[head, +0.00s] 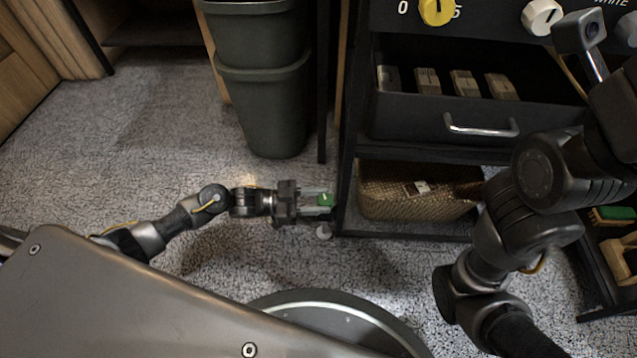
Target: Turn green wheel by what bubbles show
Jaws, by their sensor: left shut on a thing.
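My left gripper (316,202) reaches low over the floor from the left, by the front left leg of the black shelf unit. It is shut on a small green block-like thing (325,199). I cannot tell whether this is the green wheel, as the fingers cover part of it. No bubbles can be made out. My right arm stands at the right in front of the shelf unit; its gripper fingers are out of view.
A yellow knob (436,10) and a white knob (541,17) sit on the top panel. An open drawer (415,117) holds several small boxes. A woven basket (385,196) stands below. Dark bins (265,105) stand at back left. The speckled floor at left is clear.

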